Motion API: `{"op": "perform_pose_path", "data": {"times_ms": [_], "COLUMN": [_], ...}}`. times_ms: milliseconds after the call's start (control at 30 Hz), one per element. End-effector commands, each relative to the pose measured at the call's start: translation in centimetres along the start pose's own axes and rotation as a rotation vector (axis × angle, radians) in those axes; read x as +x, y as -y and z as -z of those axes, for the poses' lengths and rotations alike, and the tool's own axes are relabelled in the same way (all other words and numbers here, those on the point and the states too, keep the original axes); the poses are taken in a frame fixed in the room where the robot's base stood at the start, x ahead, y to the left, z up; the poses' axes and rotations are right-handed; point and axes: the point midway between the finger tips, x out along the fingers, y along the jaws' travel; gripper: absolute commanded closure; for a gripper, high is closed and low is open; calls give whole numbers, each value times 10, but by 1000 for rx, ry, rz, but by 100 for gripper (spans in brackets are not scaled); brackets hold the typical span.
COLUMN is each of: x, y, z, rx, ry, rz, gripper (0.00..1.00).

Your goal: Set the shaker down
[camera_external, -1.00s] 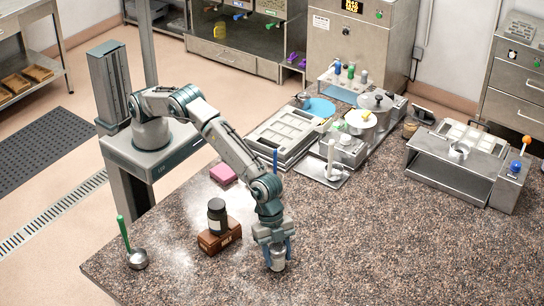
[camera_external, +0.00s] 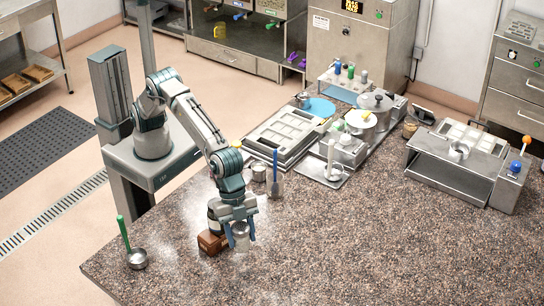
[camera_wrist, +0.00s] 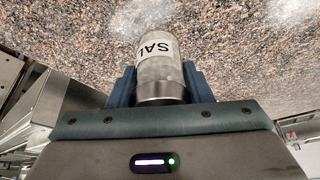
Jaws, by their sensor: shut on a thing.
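The shaker (camera_external: 241,242) is a small grey metal cylinder held between the blue fingers of my gripper (camera_external: 239,231). In the wrist view the shaker (camera_wrist: 160,65) shows a white label reading "SAL", the rest cut off by its curve. The fingers (camera_wrist: 161,85) are shut around its sides. It is over the speckled granite counter (camera_external: 340,240), just right of a brown box. I cannot tell exactly how high above the counter its base is.
A clear holder with a blue-handled tool (camera_external: 275,180) and a small metal pot (camera_external: 258,172) stand behind.

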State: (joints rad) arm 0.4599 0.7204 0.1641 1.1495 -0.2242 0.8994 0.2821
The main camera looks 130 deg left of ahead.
Motion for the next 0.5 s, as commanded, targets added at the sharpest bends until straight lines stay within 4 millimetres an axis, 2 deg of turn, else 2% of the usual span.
{"op": "perform_pose_path", "data": {"times_ms": [167, 267, 367, 500], "x": [-12, -20, -31, -49], "y": [-22, -44, -74, -123], "z": [-2, -8, -21, -50], "rx": [-1, -6, -15, -34], "ry": [-1, 1, 0, 0], "rz": [1, 2, 6, 13], "gripper": [80, 80, 80, 80]}}
